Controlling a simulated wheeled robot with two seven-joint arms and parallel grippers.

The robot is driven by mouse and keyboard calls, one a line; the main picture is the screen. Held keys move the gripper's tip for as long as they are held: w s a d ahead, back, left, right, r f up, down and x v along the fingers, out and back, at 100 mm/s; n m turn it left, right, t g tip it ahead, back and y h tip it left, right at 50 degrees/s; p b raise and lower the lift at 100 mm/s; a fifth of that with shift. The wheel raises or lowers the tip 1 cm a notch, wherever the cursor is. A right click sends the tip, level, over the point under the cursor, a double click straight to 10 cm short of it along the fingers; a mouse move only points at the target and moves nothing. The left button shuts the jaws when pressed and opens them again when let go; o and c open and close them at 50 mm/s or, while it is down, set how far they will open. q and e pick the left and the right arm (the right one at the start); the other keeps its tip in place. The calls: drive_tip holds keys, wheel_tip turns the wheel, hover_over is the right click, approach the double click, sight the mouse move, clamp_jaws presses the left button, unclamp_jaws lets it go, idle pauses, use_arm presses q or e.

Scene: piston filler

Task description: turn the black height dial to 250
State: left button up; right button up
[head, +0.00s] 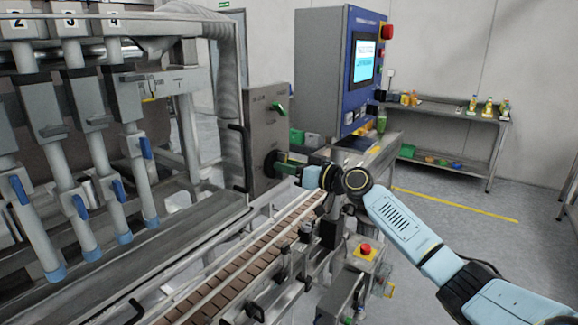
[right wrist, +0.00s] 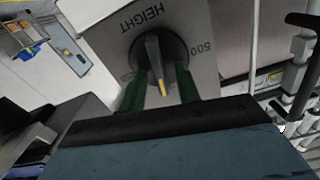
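The black height dial (head: 269,162) is on the front of a grey panel box (head: 262,128) in the head view. In the right wrist view the dial (right wrist: 153,50) has a raised bar with a yellow mark at its lower end. The label HEIGHT (right wrist: 142,17) and the number 500 (right wrist: 195,46) show beside it; no 250 mark is visible. My right gripper (head: 284,166) is at the dial. Its two green fingers (right wrist: 160,88) stand either side of the bar, with gaps between them and the bar. My left gripper is out of view.
The conveyor (head: 240,260) runs below. A blue control cabinet with a screen (head: 364,61) stands to the right.

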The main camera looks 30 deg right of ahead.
clamp_jaws()
drive_tip(key=shift+w+d+f+m+p, duration=0.15)
drive_tip(key=shift+m+p, duration=0.35)
drive_tip(key=shift+m, duration=2.95)
drive_tip(key=shift+s+d+f+m+p, duration=0.15)
drive_tip(key=shift+m+p, duration=0.3)
drive_tip(key=shift+m, duration=3)
drive_tip(key=shift+w, duration=0.1)
unclamp_jaws()
